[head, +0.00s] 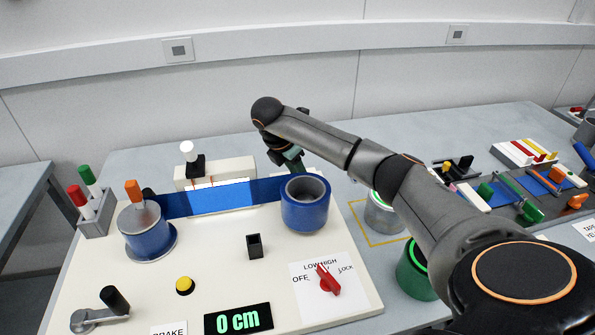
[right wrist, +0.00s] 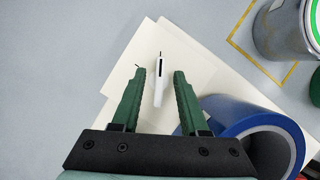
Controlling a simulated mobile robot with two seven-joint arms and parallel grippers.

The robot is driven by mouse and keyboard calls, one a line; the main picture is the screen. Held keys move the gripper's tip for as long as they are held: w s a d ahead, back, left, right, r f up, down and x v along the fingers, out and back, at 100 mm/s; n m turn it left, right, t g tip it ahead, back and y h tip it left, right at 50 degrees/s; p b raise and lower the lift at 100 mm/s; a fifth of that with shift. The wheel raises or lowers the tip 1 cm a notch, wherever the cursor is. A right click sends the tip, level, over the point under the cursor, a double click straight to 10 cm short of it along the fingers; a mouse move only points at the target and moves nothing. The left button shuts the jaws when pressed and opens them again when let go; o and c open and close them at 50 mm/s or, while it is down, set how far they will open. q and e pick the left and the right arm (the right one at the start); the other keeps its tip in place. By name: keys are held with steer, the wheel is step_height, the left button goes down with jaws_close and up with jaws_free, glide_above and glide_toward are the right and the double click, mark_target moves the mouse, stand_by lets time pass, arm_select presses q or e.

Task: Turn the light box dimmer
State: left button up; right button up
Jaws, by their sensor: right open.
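My right gripper (head: 292,168) is low behind the blue roll, partly hidden by my arm in the head view. In the right wrist view my right gripper (right wrist: 158,85) is open. Between its fingertips stands a narrow white knob with a black stripe (right wrist: 159,82), apparently the dimmer; neither finger visibly touches it. The light box (head: 240,168) is the cream box behind the blue film. My left gripper is not in view.
The blue roll (head: 305,213) stands close to my right gripper, also in the right wrist view (right wrist: 245,115). Blue film (head: 170,205) runs left to another spool. A red selector (head: 327,280) and display (head: 238,319) are in front. A metal can (right wrist: 285,30) stands nearby.

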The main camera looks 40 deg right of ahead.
steer(key=v, duration=0.7)
steer(key=shift+w+a+r+b, duration=0.1)
steer(key=shift+a+r+b, duration=0.1)
steer(key=shift+b, duration=0.1)
steer(key=p+v, duration=0.2)
steer(key=v, duration=0.3)
steer(key=shift+d, duration=0.1)
